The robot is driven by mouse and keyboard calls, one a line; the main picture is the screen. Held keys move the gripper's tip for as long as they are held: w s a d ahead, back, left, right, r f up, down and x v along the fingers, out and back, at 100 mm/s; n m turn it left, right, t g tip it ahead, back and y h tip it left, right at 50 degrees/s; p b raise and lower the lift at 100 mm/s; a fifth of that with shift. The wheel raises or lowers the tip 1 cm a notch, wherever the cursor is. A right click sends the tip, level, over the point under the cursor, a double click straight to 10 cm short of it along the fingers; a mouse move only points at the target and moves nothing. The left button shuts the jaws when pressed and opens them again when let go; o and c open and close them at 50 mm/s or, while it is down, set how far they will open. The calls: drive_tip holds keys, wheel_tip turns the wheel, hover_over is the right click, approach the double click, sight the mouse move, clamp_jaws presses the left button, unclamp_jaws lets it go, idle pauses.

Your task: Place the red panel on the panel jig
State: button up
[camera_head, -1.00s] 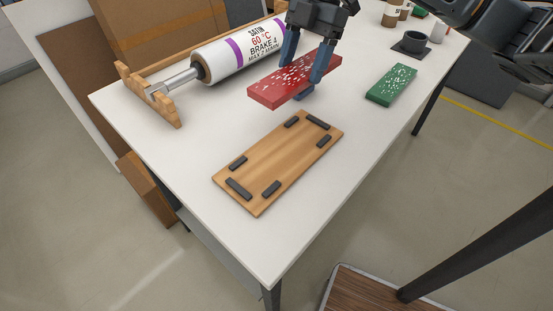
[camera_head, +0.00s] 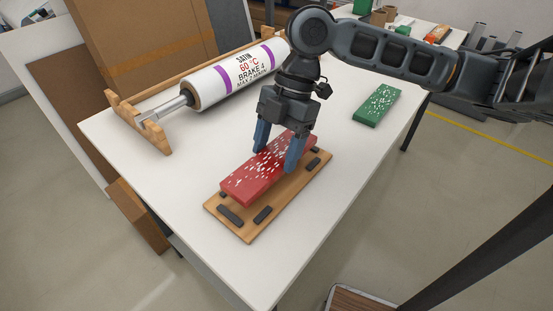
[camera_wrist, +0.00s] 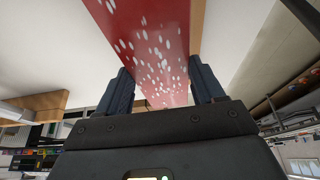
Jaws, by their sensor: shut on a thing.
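The red panel (camera_head: 245,184), speckled with white, is between the blue fingers of my gripper (camera_head: 279,152) in the head view. My gripper is shut on it across its narrow width. The panel lies over the wooden panel jig (camera_head: 246,232), roughly in line with it, and hides its middle. Dark blocks show along the jig's near end and right side. I cannot tell whether the panel touches the jig or hangs slightly above it. In the wrist view the red panel (camera_wrist: 150,50) runs between both fingers (camera_wrist: 160,92).
A green panel (camera_head: 377,105) with white specks lies on the white table (camera_head: 330,120) to the right. A large labelled roller (camera_head: 235,75) rests on a wooden stand behind the jig. A cardboard box (camera_head: 140,45) stands at the back left.

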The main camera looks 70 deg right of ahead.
sight(279, 152)
drive_tip(key=shift+f, duration=1.8)
drive_tip(key=shift+f, duration=0.1)
drive_tip(key=o, duration=1.2)
